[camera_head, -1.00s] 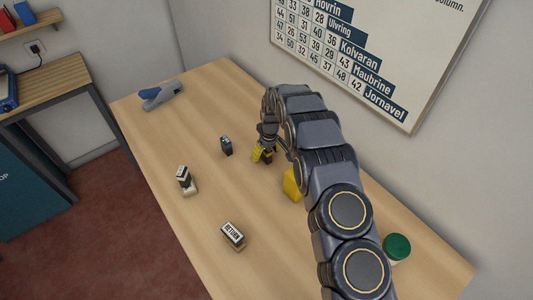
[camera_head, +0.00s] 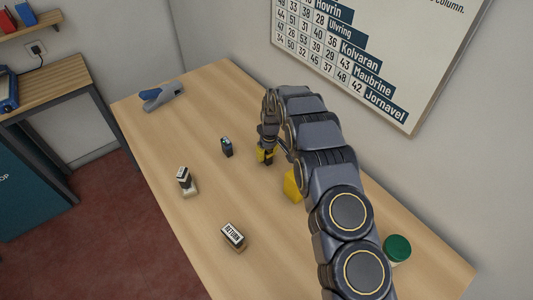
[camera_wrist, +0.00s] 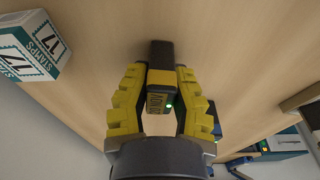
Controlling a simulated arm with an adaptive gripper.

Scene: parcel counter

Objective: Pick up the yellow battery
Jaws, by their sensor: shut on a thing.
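The yellow battery (camera_wrist: 160,78) is a dark block with a yellow band, a printed label and a small green light. In the wrist view it sits upright between the yellow fingers of my gripper (camera_wrist: 158,100), which touch it on both sides. In the head view my gripper (camera_head: 266,153) is over the middle of the table, and the dark end of the battery (camera_head: 267,161) shows just below the fingers. Whether the battery is clear of the table cannot be told.
On the wooden table (camera_head: 205,200), a dark battery-like block (camera_head: 227,147) stands left of my gripper. Two stamps (camera_head: 184,178) (camera_head: 233,235), a stapler (camera_head: 162,96), a yellow object (camera_head: 292,185) partly behind my arm and a green-lidded jar (camera_head: 397,248) stand apart. A stamps box (camera_wrist: 30,48) shows at left.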

